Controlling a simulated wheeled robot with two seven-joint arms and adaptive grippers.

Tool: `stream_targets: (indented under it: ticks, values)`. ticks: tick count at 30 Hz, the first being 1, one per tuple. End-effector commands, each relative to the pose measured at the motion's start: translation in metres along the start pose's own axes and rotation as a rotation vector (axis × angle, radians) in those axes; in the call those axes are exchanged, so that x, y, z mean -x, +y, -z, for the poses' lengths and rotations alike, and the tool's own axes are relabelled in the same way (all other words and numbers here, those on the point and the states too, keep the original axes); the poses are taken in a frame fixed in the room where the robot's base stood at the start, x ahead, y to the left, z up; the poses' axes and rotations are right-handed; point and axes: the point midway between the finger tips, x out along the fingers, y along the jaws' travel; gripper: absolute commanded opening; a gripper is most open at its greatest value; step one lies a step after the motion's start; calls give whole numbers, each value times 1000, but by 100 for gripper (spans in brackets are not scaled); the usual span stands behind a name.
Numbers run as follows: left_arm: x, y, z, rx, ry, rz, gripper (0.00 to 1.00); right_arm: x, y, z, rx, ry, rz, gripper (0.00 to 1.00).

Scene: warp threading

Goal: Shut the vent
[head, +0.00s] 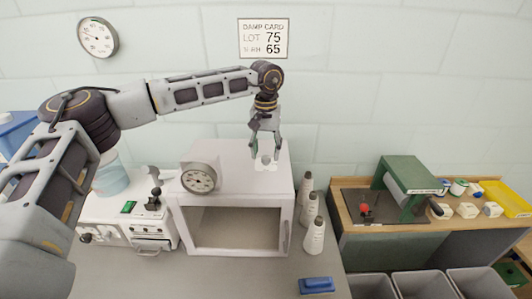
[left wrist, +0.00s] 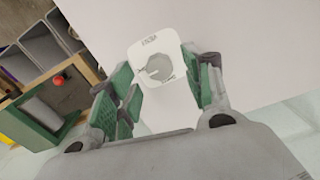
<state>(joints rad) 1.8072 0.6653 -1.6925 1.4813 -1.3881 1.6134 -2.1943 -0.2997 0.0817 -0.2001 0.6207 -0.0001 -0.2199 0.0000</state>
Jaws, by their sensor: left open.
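The vent (head: 265,163) is a small white fitting on top of the white cabinet (head: 240,158). In the left wrist view the vent (left wrist: 158,67) is a rounded white plate with printed lettering and a grey round middle; the lettering is upside down. My left gripper (head: 266,147) points down just over the vent. In the left wrist view its green-padded fingers (left wrist: 162,88) are open, one on each side of the vent. I cannot tell if they touch it. My right gripper is not in view.
A round dial (head: 199,178) stands at the cabinet's front left. White cones (head: 314,236) stand along its right side. A blue block (head: 316,285) lies in front on the grey table. A bench with a green device (head: 412,188) and grey bins (head: 420,286) is at right.

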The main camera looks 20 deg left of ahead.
Motion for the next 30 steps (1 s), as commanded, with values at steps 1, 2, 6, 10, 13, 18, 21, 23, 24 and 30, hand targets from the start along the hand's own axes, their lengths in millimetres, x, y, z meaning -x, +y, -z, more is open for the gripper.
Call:
stream_targets:
  ticks: [1, 2, 6, 10, 13, 18, 21, 23, 24, 30]
  values:
    - [-4, 0, 0, 0, 0, 0, 50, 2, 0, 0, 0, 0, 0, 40]
    - [-6, 0, 0, 0, 0, -1, 50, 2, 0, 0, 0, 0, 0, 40]
    - [-16, 0, 0, 0, 0, 0, 50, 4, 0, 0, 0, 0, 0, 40]
    - [-19, 0, 0, -1, 1, -1, 50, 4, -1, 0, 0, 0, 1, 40]
    - [-20, 0, 0, -1, 1, -1, 50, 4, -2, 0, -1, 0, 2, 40]
    - [-20, 0, 0, -1, 1, -1, 49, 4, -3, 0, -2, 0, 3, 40]
    - [-20, 0, 0, -1, 1, -1, 36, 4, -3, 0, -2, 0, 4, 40]
    - [-20, 0, 0, -1, 1, -1, 28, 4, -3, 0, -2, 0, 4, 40]
    - [-20, 0, 0, -1, 1, -1, 23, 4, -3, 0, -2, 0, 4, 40]
    - [-20, 0, 0, 0, 1, 0, 4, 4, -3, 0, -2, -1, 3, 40]
